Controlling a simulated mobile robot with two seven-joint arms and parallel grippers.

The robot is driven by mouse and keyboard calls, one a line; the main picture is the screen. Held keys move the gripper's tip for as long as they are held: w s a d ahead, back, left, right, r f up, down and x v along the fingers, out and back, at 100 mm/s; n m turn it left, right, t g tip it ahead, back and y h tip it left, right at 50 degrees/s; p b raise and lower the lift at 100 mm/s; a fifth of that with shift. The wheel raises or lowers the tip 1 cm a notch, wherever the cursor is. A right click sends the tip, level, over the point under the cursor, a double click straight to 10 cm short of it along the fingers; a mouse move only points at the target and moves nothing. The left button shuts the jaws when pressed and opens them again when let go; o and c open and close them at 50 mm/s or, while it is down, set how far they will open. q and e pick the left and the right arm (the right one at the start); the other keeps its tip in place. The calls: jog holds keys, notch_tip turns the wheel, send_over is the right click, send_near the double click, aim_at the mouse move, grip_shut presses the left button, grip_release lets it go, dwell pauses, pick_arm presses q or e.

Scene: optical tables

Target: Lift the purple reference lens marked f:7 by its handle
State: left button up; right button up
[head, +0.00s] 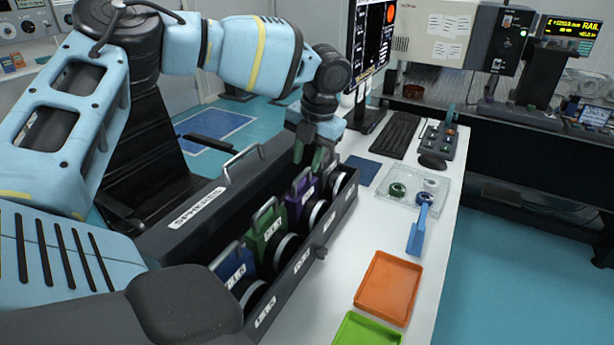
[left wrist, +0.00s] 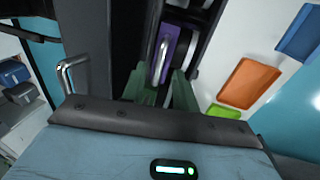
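The purple lens (head: 294,204) stands upright in a slot of the dark case, with a grey handle on top. In the left wrist view the purple lens (left wrist: 170,52) and its metal handle (left wrist: 160,62) lie just beyond my fingertips. Its marking cannot be read. My left gripper (head: 311,154) is above the far end of the case, over and slightly beyond the purple lens. In the left wrist view its green fingers (left wrist: 161,88) are apart, with nothing held between them. My right gripper is not in view.
A green lens (head: 264,236) and a blue lens (head: 234,265) stand nearer in the case (head: 180,240), and another lens (head: 336,184) stands farther. The white table holds an orange tray (head: 388,289), a green tray (head: 366,331), a clear tray (head: 412,202) and a keyboard (head: 395,134).

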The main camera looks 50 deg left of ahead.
aim_at(304, 172)
pick_arm(q)
jog(key=shift+s+a+f+p, duration=0.1)
jog(key=shift+a+f, duration=0.1)
jog(key=shift+f, duration=0.65)
jog(key=shift+s+a+f+p, duration=0.1)
jog(key=shift+a+f, duration=0.05)
jog(key=shift+f, duration=0.65)
jog(key=shift+a+f+p, duration=0.1)
jog(key=shift+a+f, duration=0.1)
jog(key=shift+f, duration=0.65)
jog(key=c, duration=0.6)
grip_shut()
jog(key=shift+r, duration=0.1)
